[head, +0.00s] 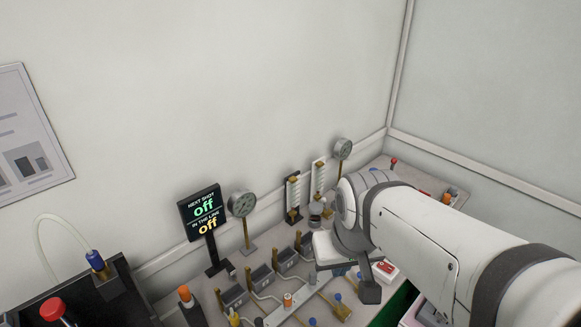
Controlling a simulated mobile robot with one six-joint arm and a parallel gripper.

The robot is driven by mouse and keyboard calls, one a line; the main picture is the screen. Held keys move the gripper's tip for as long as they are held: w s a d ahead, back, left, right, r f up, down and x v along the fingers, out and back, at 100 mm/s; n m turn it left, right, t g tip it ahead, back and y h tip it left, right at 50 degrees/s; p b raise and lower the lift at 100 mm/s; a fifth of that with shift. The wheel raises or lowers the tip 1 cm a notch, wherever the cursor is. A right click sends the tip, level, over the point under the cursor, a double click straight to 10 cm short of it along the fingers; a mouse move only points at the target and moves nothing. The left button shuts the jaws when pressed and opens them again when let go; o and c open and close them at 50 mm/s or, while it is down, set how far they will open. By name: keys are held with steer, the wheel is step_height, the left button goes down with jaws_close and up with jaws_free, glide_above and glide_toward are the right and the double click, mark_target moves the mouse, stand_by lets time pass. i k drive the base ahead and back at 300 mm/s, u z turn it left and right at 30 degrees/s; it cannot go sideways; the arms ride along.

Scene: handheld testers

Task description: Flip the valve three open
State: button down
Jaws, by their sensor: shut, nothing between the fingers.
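A row of small dark blocks with brass fittings, one of them a block (262,277), runs along the bench. Brass fittings with blue tips, one of them a blue-tipped fitting (338,299), stand in front of the row. I cannot tell which part is valve three, as no number is readable. My gripper (370,291) is shut and empty, pointing down over the bench to the right of the blue-tipped fittings. My wrist and forearm hide part of the bench behind it. Whether it touches anything is unclear.
A black display (202,216) reads "NEXT SHOT off, IN THE LINE off". A round gauge (242,204) stands beside it, and another gauge (342,148) is farther back. An orange-capped part (287,299) and a white box with red (385,269) are near the gripper.

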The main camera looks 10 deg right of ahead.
mark_target(338, 296)
steer(key=u, duration=0.65)
steer(key=k, duration=1.15)
steer(key=z, duration=0.45)
steer(key=i, duration=1)
steer(key=z, duration=0.1)
steer(key=k, duration=0.35)
